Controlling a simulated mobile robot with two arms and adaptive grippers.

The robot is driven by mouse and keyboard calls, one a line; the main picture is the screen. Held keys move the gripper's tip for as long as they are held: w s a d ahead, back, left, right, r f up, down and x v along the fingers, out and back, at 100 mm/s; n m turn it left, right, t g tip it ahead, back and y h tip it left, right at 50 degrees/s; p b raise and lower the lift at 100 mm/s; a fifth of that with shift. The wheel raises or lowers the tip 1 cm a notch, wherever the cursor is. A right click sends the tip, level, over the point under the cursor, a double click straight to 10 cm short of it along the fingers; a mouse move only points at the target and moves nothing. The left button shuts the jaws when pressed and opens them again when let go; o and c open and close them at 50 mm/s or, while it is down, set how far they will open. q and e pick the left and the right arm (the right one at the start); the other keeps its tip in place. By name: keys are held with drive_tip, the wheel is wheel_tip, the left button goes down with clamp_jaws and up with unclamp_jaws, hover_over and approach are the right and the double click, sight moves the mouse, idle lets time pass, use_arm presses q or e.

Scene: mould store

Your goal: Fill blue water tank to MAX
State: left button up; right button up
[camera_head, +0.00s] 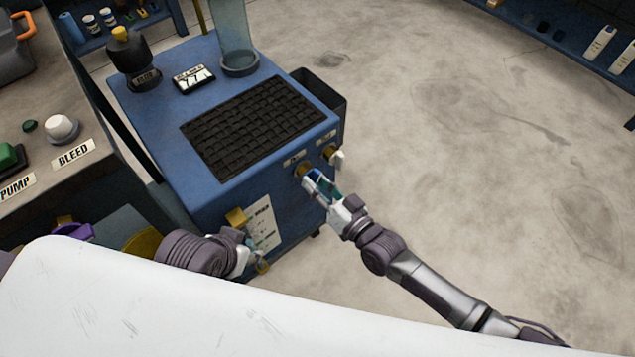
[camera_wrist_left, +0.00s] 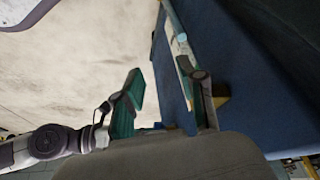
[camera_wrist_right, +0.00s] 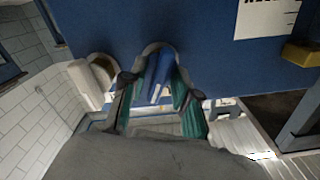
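The water tank is a blue cabinet (camera_head: 150,85) with a clear upright tube (camera_head: 234,35) on top; I cannot make out a MAX mark or water level. Two valves sit on its right front: one with a blue handle (camera_wrist_right: 158,72), one with a white handle (camera_head: 337,157). My right gripper (camera_head: 318,184) is at the blue handle, which lies between its parted fingers in the right wrist view (camera_wrist_right: 158,95). My left gripper (camera_head: 255,252) is low by the cabinet's front, near a brass block (camera_head: 236,218); its fingers are apart in the left wrist view (camera_wrist_left: 165,95).
A bench (camera_head: 45,110) with PUMP and BLEED controls stands at left. A black bin (camera_head: 325,90) hangs on the cabinet's far side. A blue shelf (camera_head: 560,35) with bottles is at top right. The concrete floor (camera_head: 480,130) between is clear.

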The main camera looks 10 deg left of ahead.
clamp_jaws()
use_arm(q)
drive_tip(key=shift+w+d+r+t+b, duration=0.15)
drive_tip(key=shift+w+d+r+t, duration=0.15)
drive_tip(key=shift+w, duration=0.35)
drive_tip(key=shift+w+d+r+t+b, duration=0.15)
drive_tip(key=shift+w+t, duration=0.25)
drive_tip(key=shift+w, duration=0.2)
use_arm(e)
drive_tip(key=shift+m, duration=0.9)
use_arm(q)
drive_tip(key=shift+f, duration=0.1)
use_arm(e)
drive_tip(key=shift+o, duration=1.6)
unclamp_jaws()
drive_tip(key=v, duration=1.2)
